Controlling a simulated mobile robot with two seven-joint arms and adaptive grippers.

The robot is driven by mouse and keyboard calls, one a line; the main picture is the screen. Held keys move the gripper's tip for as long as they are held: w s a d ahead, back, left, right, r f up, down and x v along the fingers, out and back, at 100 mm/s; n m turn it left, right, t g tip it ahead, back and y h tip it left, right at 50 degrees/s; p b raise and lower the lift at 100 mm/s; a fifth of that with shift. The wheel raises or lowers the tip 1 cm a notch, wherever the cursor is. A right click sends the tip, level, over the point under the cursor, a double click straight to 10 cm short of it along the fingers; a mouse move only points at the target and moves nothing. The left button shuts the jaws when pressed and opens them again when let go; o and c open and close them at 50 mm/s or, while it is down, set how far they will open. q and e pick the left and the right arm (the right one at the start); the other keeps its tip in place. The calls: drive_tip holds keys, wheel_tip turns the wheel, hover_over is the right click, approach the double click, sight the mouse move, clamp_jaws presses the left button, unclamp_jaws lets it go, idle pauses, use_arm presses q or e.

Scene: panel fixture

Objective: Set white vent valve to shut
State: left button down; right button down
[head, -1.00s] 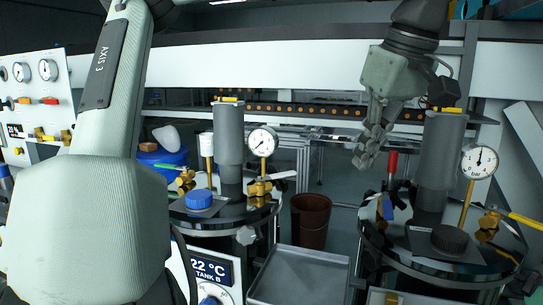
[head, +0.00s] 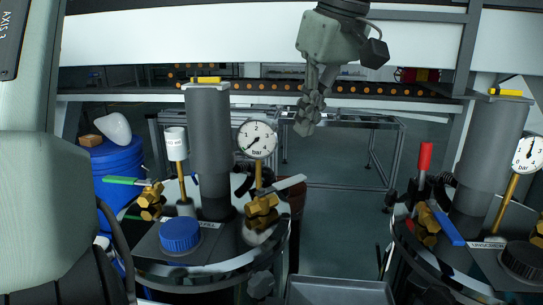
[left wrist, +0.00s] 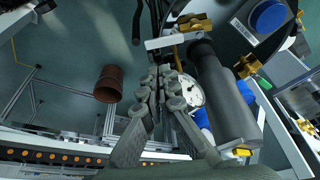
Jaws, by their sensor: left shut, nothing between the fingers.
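The white vent valve has a pale lever (head: 288,184) pointing right and slightly up from a brass body (head: 262,207), on the left tank's lid below a round gauge (head: 257,139). In the left wrist view the lever (left wrist: 172,41) lies across the top beside its brass body (left wrist: 196,22). My left gripper (head: 304,128) is shut and empty, fingers down, above and right of the lever, clear of it in the head view. In the left wrist view its fingertips (left wrist: 160,77) show just below the lever; the depth between them is unclear. My right gripper is out of view.
A thick grey cylinder (head: 209,150) stands left of the gauge. A green-handled valve (head: 125,181) and blue cap (head: 180,234) share the lid. The right tank carries a blue lever (head: 447,229) and red handle (head: 424,157). A brown bucket (left wrist: 108,84) stands on the floor.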

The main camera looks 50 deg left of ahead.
sight(282, 185)
use_arm(q)
drive_tip(key=x, duration=1)
drive_tip(key=shift+a, duration=0.4)
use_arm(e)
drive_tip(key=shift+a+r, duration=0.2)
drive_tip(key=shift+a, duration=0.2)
